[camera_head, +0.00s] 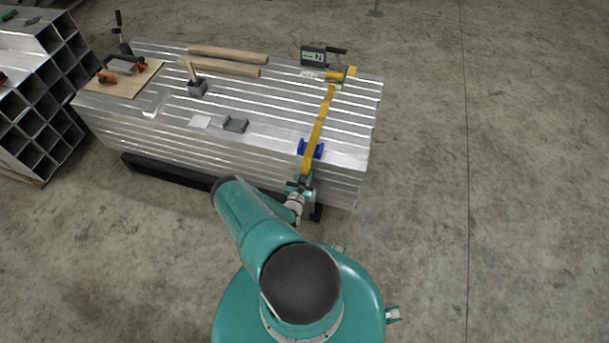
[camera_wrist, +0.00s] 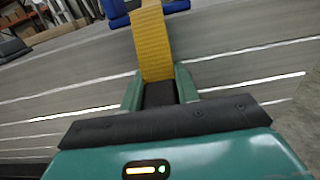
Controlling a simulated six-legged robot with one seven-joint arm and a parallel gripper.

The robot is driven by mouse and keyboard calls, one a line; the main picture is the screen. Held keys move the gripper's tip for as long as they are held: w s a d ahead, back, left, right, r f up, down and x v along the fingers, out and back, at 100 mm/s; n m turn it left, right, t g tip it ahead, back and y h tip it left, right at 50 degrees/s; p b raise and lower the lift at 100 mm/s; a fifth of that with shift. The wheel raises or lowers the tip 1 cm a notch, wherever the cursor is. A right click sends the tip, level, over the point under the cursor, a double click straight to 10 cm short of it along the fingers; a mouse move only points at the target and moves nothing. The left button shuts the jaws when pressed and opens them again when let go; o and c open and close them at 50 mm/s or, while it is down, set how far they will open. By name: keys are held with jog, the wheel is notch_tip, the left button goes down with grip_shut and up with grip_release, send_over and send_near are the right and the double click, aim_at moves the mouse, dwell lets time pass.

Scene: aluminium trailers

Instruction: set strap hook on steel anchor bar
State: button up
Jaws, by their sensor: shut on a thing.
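A yellow strap (camera_head: 318,128) runs over the top of the ridged aluminium stack from a yellow and grey ratchet (camera_head: 338,75) at the back right. It passes over a blue edge protector (camera_head: 311,148) and down the near side. My gripper (camera_head: 300,187) is at the near side of the stack, at the strap's lower end. In the wrist view the yellow strap (camera_wrist: 152,40) comes down between my green fingers, and my gripper (camera_wrist: 160,88) is shut on its end. The blue protector (camera_wrist: 120,12) shows above. The hook itself is hidden, and I cannot make out the steel anchor bar.
The aluminium stack (camera_head: 150,135) carries two wooden bars (camera_head: 222,67), a grey block (camera_head: 235,125) and a board with tools (camera_head: 122,80). Dark supports (camera_head: 170,173) lie under it. Square tubes (camera_head: 40,100) are stacked at left. Concrete floor at right is clear.

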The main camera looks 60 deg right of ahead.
jog(key=o, duration=1.2)
jog(key=shift+c, duration=0.2)
jog(key=s+a, duration=0.2)
jog(key=a, duration=1.1)
jog(key=shift+a, duration=0.35)
jog(key=shift+s, duration=0.1)
